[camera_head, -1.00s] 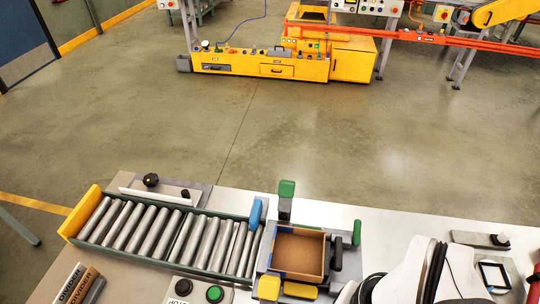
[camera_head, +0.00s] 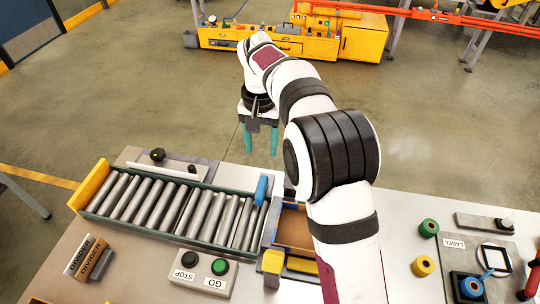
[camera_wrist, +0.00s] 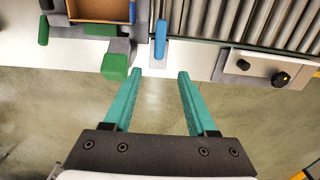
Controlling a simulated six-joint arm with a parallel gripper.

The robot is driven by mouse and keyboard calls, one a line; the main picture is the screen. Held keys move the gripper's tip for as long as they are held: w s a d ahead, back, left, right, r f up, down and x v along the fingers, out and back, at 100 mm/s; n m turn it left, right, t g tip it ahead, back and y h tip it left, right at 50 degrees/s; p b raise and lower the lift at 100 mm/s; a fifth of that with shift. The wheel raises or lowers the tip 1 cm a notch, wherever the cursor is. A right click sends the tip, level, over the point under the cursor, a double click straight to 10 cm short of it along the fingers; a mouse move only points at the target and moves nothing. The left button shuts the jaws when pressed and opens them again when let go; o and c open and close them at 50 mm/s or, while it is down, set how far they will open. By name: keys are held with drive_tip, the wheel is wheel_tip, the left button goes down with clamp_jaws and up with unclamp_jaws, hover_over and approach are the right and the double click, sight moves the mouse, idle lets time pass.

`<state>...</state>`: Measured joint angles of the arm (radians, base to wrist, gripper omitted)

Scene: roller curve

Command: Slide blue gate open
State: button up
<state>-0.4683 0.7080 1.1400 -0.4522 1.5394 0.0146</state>
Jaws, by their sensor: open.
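The blue gate (camera_head: 262,190) stands upright at the right end of the roller conveyor (camera_head: 180,208), between the rollers and the box station. It also shows in the wrist view (camera_wrist: 161,40), beyond and between my fingertips. My gripper (camera_head: 260,150) has teal fingers, pointing down, past the far edge of the table. In the wrist view my gripper (camera_wrist: 160,72) is open and empty, apart from the gate. A cardboard box (camera_head: 295,228) sits right of the gate, partly hidden by my arm.
A green block (camera_wrist: 116,67) stands beside the gate, close to my left finger in the wrist view. A fixture with a black knob (camera_wrist: 281,78) lies on the other side. STOP and GO buttons (camera_head: 205,270) are near the table's front.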

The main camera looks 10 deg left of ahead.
sight(263, 181)
wheel_tip(263, 181, down, 15)
idle(0.3)
clamp_jaws()
